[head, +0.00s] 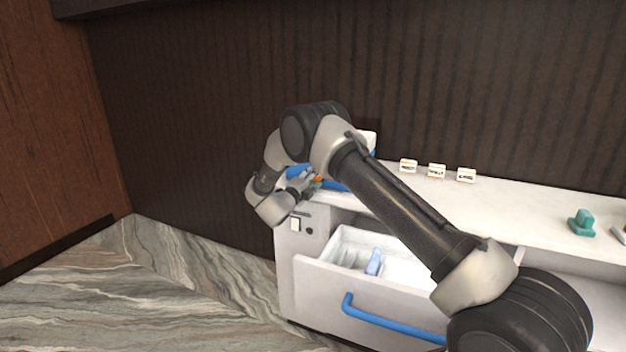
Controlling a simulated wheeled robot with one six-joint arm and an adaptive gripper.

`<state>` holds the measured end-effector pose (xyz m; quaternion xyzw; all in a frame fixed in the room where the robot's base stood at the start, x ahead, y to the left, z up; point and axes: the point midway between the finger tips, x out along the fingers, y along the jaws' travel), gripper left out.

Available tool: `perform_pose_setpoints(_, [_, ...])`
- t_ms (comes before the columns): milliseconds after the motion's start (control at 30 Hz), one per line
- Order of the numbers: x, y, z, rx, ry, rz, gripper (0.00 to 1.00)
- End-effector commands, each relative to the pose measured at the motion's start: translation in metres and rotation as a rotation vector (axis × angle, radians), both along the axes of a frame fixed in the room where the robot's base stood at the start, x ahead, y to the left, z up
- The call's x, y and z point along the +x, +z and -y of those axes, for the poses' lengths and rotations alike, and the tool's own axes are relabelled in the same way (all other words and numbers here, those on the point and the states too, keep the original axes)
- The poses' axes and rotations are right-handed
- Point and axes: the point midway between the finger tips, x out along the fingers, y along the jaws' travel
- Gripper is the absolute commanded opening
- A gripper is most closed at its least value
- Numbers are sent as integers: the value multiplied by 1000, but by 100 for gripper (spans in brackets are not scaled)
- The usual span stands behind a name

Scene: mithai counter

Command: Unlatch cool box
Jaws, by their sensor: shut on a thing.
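The cool box, blue and white, stands on the left end of the white counter, mostly hidden behind my arm. Its blue lower edge (336,186) shows below the arm, and a white part shows to the arm's upper right. A small orange part with a bit of green, which looks like the latch (319,180), is on its near side. My gripper (309,182) reaches in from the left and is shut on this small part. The fingertips are tiny here, so the exact grip is hard to see.
Below the counter (510,205), a drawer (330,285) with a blue handle (390,322) stands open, holding a blue item (373,262). Several small white cards (437,171) stand at the back. A teal object (582,223) sits at the right. The counter's middle is clear.

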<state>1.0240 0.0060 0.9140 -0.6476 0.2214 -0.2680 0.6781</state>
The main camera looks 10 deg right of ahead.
Motion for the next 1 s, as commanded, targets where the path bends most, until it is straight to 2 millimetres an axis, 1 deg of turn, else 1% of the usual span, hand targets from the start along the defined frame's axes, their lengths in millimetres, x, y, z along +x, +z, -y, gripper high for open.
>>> perform_pose_setpoints(700, [-1, -4, 0, -547, 3, -400, 14])
perform_pose_setpoints(1000, [-2, -5, 1, -730, 3, -533, 14])
